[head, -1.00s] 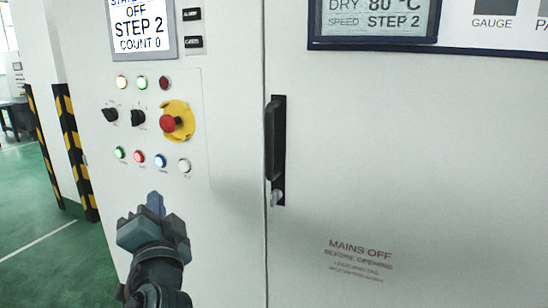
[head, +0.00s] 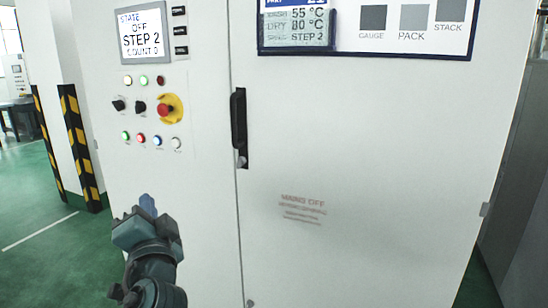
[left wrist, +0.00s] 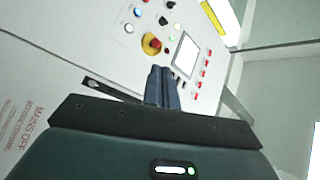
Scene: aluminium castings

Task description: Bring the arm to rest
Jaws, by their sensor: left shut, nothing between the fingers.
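My left gripper (head: 147,205) is in the lower left of the head view, in front of the white cabinet (head: 350,150) and below its button panel. Its fingers are together with nothing between them. In the left wrist view the shut fingers (left wrist: 162,87) point toward the panel and appear apart from it. My right gripper is not in view.
The panel carries a red stop button on a yellow plate (head: 165,109), two black knobs, several lit buttons and a screen (head: 145,36) reading OFF, STEP 2. A black door handle (head: 239,125) is to its right. Striped posts (head: 78,150) and green floor lie left.

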